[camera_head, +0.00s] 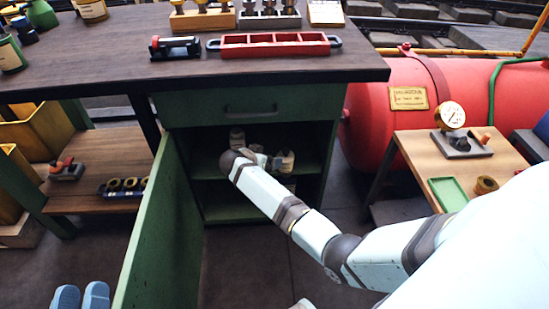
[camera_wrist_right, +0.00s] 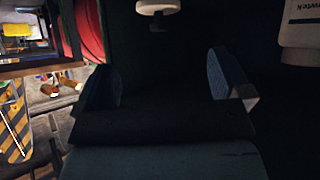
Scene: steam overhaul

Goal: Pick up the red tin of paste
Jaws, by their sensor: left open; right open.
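I cannot make out a red tin of paste in either view. My right arm reaches into the open green cabinet (camera_head: 320,175), and its hand hides part of the shelf. In the right wrist view my right gripper (camera_wrist_right: 167,82) is open, with a dark gap between its blue-padded fingers and nothing seen held. A pale round-ended item (camera_wrist_right: 158,6) lies beyond the fingers at the top. A pale labelled container (camera_wrist_right: 301,25) is at the upper right. My left gripper (camera_head: 81,297) shows at the bottom left, open and empty.
The green door (camera_head: 150,235) stands open left of the cabinet. Small bottles (camera_head: 237,137) stand inside it. Above is a dark worktop (camera_head: 110,45) with a red tray (camera_head: 275,50). A red boiler (camera_head: 370,100) and a small wooden table (camera_head: 430,155) stand right.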

